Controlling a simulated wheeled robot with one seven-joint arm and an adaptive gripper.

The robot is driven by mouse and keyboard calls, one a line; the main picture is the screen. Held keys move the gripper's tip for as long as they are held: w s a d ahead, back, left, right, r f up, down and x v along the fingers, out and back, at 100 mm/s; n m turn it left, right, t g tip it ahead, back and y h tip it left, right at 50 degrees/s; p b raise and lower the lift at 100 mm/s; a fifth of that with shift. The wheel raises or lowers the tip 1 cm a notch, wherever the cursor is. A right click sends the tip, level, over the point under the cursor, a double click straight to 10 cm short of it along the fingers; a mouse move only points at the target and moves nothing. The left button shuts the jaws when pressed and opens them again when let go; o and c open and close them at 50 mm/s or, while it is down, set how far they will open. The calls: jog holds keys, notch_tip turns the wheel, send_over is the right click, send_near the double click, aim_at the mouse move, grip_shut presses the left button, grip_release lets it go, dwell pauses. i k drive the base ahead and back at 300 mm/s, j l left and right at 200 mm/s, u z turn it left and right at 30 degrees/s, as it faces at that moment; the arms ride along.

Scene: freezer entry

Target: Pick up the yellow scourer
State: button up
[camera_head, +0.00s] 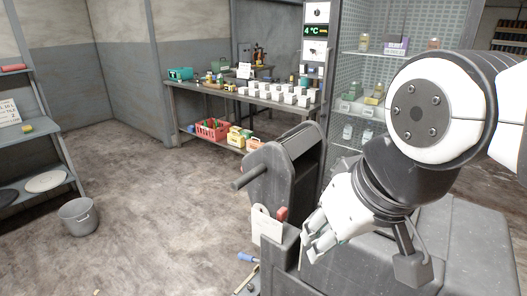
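A small yellow block with a greenish side, which looks like the yellow scourer (27,128), lies on a shelf of the grey rack at the far left. It is small in the picture, so its texture cannot be made out. My gripper (313,236) is at the lower right, white and pointing down and to the left, far from the yellow block. Its fingers are seen at an angle, and the gap between them is unclear. No object shows clearly between them.
A grey bucket (78,216) stands on the floor before the rack (56,150). A workbench (224,93) with white boxes and a red crate (212,129) below stands at the back. A dark machine with a handle (283,172) is near my gripper. The middle floor is clear.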

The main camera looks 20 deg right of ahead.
aim_at(27, 130)
jog(key=i+j+u, duration=0.9)
jog(key=i+u, duration=0.45)
jog(key=i, duration=0.15)
jog(key=i+u, duration=0.1)
jog(key=i, duration=2.6)
jog(key=i+j+z, duration=0.1)
jog(key=i, duration=0.75)
jog(key=i+z, duration=0.4)
jog(key=i+j+z, duration=0.45)
jog(key=z, duration=0.3)
jog(key=i+j+z, duration=0.6)
jog(key=j+z, duration=0.2)
jog(key=j, duration=0.15)
jog(key=i+j+z, duration=0.15)
jog(key=j, duration=0.2)
jog(key=k+l, duration=0.05)
